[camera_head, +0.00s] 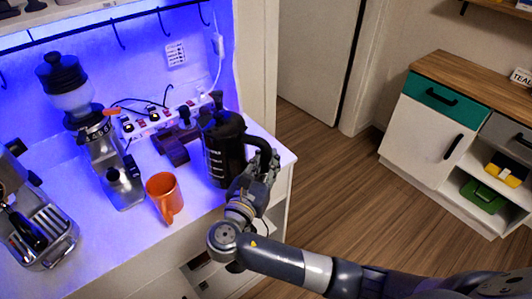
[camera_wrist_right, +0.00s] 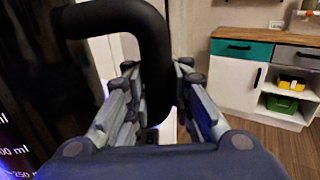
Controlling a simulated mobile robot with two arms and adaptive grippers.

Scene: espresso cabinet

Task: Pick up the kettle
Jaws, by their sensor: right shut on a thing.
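The black kettle (camera_head: 222,150) stands upright on the white counter near its right end, with pale volume marks on its side. Its handle (camera_head: 266,150) points right. My right gripper (camera_head: 262,172) is at the handle, shut on it. In the right wrist view the kettle body (camera_wrist_right: 35,95) fills the left side. The black handle (camera_wrist_right: 150,60) curves down between the two fingers of my right gripper (camera_wrist_right: 157,85). The kettle's base is partly hidden in the head view, and I cannot tell whether it touches the counter. My left gripper is not in view.
An orange mug (camera_head: 163,195) stands left of the kettle. A coffee grinder (camera_head: 105,150) and an espresso machine (camera_head: 35,220) are further left. A dark box (camera_head: 171,147) and a power strip (camera_head: 150,122) lie behind. Open floor lies right, before a white cabinet (camera_head: 430,125).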

